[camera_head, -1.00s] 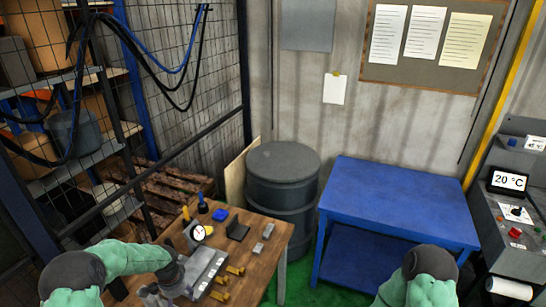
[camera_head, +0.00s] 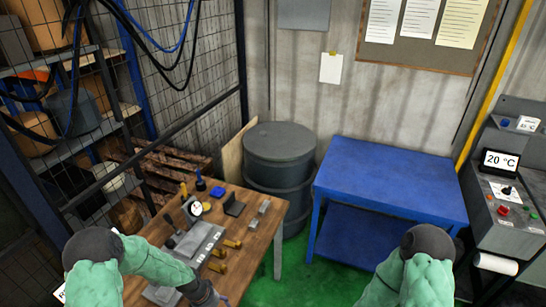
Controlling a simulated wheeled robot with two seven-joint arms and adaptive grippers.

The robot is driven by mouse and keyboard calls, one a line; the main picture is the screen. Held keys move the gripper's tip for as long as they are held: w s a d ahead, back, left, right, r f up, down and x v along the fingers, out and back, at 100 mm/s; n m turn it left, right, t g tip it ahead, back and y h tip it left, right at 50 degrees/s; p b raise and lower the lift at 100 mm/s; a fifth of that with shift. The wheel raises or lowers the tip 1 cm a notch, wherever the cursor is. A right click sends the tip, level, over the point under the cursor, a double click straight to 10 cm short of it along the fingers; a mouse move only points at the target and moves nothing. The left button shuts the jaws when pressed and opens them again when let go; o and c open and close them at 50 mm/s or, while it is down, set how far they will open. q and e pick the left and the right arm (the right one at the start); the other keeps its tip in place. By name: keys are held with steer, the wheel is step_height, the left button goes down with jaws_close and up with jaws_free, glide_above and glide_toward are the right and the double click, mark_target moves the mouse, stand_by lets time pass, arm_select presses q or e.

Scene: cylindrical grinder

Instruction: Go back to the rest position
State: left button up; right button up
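My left arm comes in from the lower left and reaches over the front of the wooden table (camera_head: 258,236). Its dark gripper end (camera_head: 208,294) is at the bottom edge of the picture, beside the grey metal fixture (camera_head: 196,244). Its fingers are too cut off to show whether they are open, and I see nothing held. My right arm shows only as a green and dark link at the bottom right, in front of the blue table. The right gripper is out of view.
A dial gauge (camera_head: 195,208), brass parts (camera_head: 217,266) and small blocks crowd the wooden table. A dark drum (camera_head: 279,158) stands behind it. The blue table (camera_head: 390,182) has a bare top. A control panel (camera_head: 510,205) stands at the right, wire mesh shelving (camera_head: 85,140) at the left.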

arm_select(q)
steer(key=s+d+f+n+h, duration=0.1)
steer(key=s+d+n, duration=0.2)
steer(key=s+d, duration=0.35)
steer(key=s+d+f+n, duration=0.2)
steer(key=s+d+n, duration=0.15)
steer(key=s, duration=0.65)
step_height(320, 180, down, 18)
steer(key=b, duration=1.8)
steer(key=shift+s+a+f+b, duration=0.15)
steer(key=shift+s+a+b, duration=0.05)
steer(key=shift+a+b, duration=0.15)
steer(key=shift+n, duration=0.25)
